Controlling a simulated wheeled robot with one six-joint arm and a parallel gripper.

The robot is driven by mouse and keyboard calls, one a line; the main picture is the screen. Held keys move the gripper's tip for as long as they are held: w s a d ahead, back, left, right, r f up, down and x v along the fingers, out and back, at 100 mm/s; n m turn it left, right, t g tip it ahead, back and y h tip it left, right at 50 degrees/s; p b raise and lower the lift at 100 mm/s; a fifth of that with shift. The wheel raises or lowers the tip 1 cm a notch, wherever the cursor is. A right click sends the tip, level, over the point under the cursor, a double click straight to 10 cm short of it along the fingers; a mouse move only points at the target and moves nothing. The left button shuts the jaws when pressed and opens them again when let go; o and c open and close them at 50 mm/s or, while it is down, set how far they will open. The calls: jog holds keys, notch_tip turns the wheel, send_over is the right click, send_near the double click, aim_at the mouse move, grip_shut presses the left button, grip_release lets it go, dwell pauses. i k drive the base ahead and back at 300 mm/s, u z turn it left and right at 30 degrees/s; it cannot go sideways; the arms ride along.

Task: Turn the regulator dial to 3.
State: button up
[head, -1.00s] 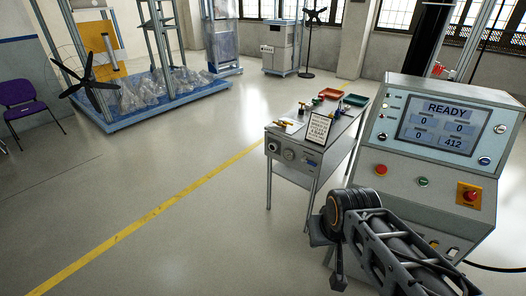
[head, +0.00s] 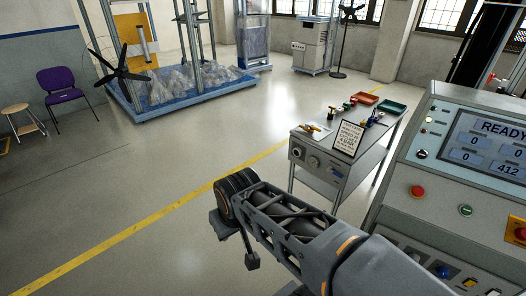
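A round dial (head: 313,162) sits on the front panel of a grey metal bench (head: 331,170) in the middle right. My gripper (head: 236,245) hangs in the lower middle, left of and nearer than the bench, and touches nothing. Its fingers show dark and partly hidden by the wrist; their opening is unclear.
A control console (head: 450,200) reading READY stands close on the right. The bench top bears a framed sign (head: 348,137), coloured valves and trays (head: 392,106). Open floor lies to the left, with a yellow line (head: 150,218). A purple chair (head: 62,84) stands far left.

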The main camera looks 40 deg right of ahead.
aim_at(297, 152)
jog(key=u, duration=0.25)
jog(key=i, duration=0.75)
jog(key=z, duration=0.45)
jog(key=i, duration=0.7)
jog(key=z, duration=0.55)
